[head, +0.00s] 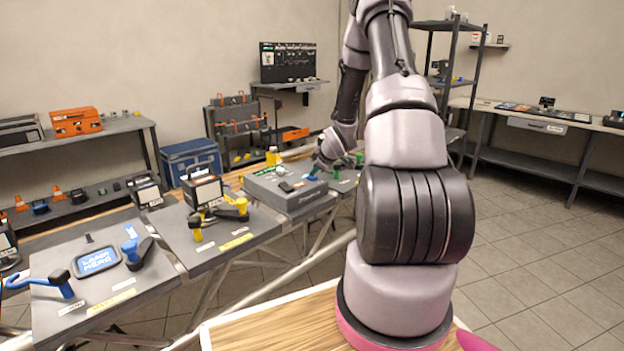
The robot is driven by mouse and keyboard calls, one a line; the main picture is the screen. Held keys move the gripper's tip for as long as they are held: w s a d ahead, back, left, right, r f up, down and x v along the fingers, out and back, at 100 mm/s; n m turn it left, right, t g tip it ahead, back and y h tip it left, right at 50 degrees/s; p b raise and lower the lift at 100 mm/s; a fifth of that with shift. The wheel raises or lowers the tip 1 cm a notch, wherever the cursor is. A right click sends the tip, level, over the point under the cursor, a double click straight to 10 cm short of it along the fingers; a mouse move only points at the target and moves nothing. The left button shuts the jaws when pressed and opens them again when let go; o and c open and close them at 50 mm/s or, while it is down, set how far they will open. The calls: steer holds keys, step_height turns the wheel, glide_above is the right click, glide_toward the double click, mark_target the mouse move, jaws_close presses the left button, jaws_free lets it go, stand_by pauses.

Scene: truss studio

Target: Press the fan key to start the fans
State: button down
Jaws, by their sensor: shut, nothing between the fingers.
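My gripper (319,167) is small in the head view, at the far end of my arm. It is shut and empty, pointing down over the right back part of a raised grey panel box (290,204). A small blue part (311,177) shows on the box just below the fingertips. I cannot tell whether the fingers touch it. A dark knob or lever (287,186) lies on the same box, left of the gripper. I cannot read which control is the fan key, and no fans can be made out.
Grey panels with levers stand in a row to the left: one with a blue lever and a sign plate (97,261), one with yellow handles (240,206). A green knob (360,159) stands right of the gripper. Blue toolbox (190,160) behind. Floor at right is clear.

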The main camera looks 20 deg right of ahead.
mark_target(315, 178)
steer(key=shift+r, duration=3.25)
steer(key=shift+r, duration=0.15)
steer(key=s+a+r+m+g+h, duration=0.1)
steer(key=s+a+r+m, duration=0.25)
steer(key=s+r, duration=0.5)
steer(key=s+a+r+m+h, duration=0.1)
steer(key=s+a+r+m, duration=0.3)
steer(key=r, duration=0.7)
steer(key=s+a+r+m+y, duration=0.1)
steer(key=s+a+r+m, duration=0.1)
steer(key=s, duration=0.5)
steer(key=s+a+r+m+y, duration=0.1)
steer(key=s+a+r+m, duration=0.1)
steer(key=s+a, duration=0.3)
steer(key=s+a+r+m+g+y, duration=0.1)
steer(key=s+a+r+m, duration=0.1)
steer(key=s, duration=0.9)
steer(key=shift+a+r+y, duration=0.4)
steer(key=shift+a+r, duration=0.05)
steer(key=shift+a, duration=0.65)
